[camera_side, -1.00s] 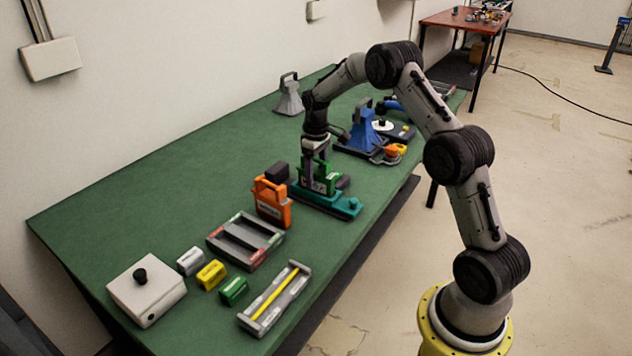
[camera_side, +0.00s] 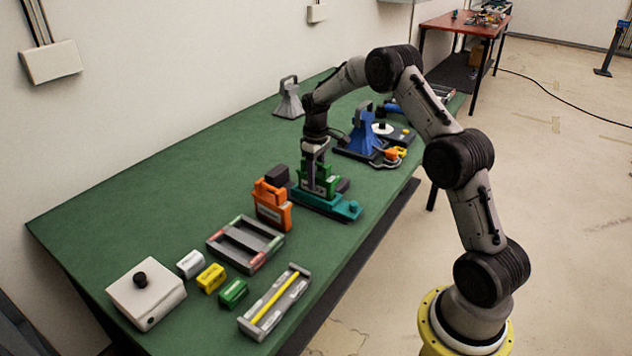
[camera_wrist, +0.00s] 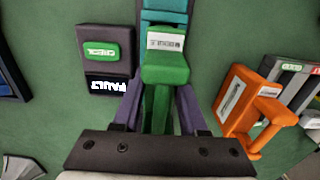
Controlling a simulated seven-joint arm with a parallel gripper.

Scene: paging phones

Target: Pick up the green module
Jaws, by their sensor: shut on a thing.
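The green module (camera_side: 327,184) stands upright on a teal base (camera_side: 335,207) near the middle of the green table. My gripper (camera_side: 313,180) is above it, pointing down, with its fingers on the module's upper part. In the wrist view the green module (camera_wrist: 166,70) lies between my two purple-grey fingers (camera_wrist: 157,112), which are shut on it. The teal base (camera_wrist: 165,8) shows beyond it. The module still appears to be seated on the base; its lower edge is partly hidden.
An orange module (camera_side: 271,205) stands close by. A grey tray (camera_side: 246,243), a yellow block (camera_side: 211,278) and a small green block (camera_side: 233,293) lie nearer the camera. A dark box with a green button (camera_wrist: 101,51) sits beside the base. A blue module (camera_side: 361,132) stands behind.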

